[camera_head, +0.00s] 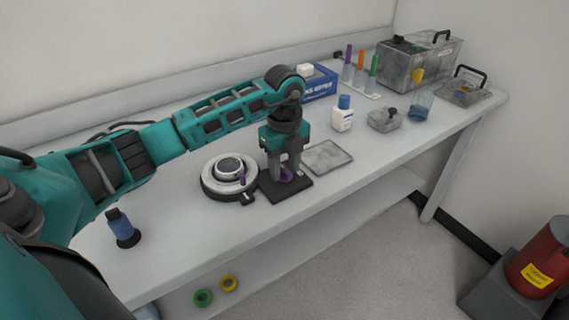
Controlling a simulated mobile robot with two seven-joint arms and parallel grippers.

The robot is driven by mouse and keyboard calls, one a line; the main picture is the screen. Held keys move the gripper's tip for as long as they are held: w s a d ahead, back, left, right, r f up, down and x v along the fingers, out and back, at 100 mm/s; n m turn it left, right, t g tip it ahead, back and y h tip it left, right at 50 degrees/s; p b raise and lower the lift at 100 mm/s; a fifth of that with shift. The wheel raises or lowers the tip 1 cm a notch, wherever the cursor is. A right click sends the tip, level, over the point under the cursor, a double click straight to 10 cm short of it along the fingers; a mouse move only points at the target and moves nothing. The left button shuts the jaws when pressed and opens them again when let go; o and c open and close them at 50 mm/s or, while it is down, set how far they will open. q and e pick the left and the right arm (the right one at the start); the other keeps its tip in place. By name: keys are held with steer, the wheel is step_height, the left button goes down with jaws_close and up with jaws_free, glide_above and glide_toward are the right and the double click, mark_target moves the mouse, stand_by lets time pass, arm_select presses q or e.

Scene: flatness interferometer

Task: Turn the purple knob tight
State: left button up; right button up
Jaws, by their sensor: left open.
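The purple knob (287,175) sits low on a black base plate (296,190) near the front edge of the bench. My left gripper (284,172) points straight down over the plate, its fingers open around the knob. The fingers partly hide the knob, and I cannot tell whether they touch it. A round white-and-black instrument (212,182) stands just left of the plate, with a small purple part (242,179) at its front right. My right gripper is out of view.
A flat grey tray (328,156) lies right of the plate. A white bottle (343,115), a blue box (321,84), colored tubes (361,65) and clear containers (385,119) stand farther right. A blue-and-black object (122,228) stands at left. The front bench strip is clear.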

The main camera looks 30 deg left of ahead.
arm_select(q)
jaws_close()
steer(key=shift+m, duration=0.3)
stand_by(0.3)
steer(key=m, duration=0.3)
steer(key=shift+a, duration=0.1)
steer(key=m, duration=0.5)
steer(key=shift+b, duration=0.35)
steer(key=m, duration=0.4)
steer(key=shift+m+b, duration=0.3)
steer(key=shift+b, duration=0.1)
steer(key=shift+m+b, duration=0.4)
steer(key=shift+m, duration=1.7)
steer(key=shift+r, duration=0.1)
